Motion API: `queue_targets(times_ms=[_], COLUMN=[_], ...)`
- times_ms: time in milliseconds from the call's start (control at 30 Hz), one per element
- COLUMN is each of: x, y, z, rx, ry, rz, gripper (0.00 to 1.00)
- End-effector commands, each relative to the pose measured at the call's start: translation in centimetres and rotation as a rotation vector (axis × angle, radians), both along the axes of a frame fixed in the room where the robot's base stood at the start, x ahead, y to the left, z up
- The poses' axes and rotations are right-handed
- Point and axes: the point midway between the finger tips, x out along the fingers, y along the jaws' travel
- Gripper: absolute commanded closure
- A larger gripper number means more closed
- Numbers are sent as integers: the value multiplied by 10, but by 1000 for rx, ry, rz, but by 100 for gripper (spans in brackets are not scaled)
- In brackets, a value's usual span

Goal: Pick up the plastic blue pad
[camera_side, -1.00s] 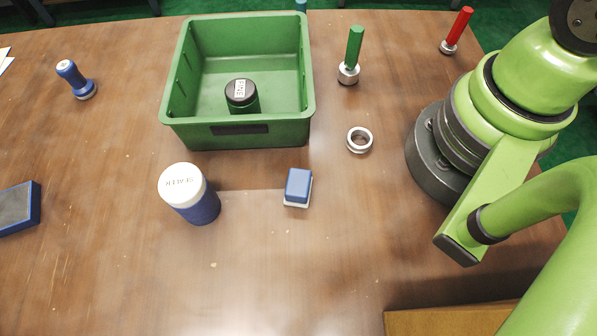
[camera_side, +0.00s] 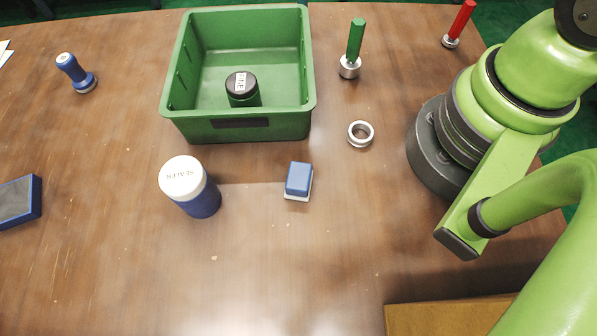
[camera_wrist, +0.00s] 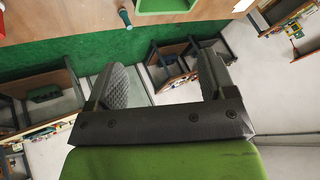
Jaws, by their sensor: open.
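A small blue block with a white base (camera_side: 298,179) lies on the table in the side view, in front of the green bin. A flat blue pad with a dark grey top face (camera_side: 14,203) lies at the left edge of the side view, partly cut off. I cannot tell for sure which is the plastic blue pad. My gripper (camera_wrist: 163,84) shows in the wrist view with its two fingers wide apart and nothing between them. It is not visible in the side view. Neither blue thing shows in the wrist view.
The green bin (camera_side: 240,128) holds a dark green jar (camera_side: 242,93). A blue jar with a white lid (camera_side: 190,184) stands near the block. A metal ring (camera_side: 360,133), a green-handled tool (camera_side: 354,48), a red-handled tool (camera_side: 459,22) and a blue-handled tool (camera_side: 75,72) stand around. The front table is clear.

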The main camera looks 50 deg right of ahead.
Motion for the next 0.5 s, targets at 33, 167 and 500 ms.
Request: queue_targets(times_ms=[33,167,500], x=[6,26,39], y=[6,31,127], z=[-5,-23,-114], rx=[-10,-53,-255], ry=[34,131,353], rz=[40,172,575], gripper=[23,23,23])
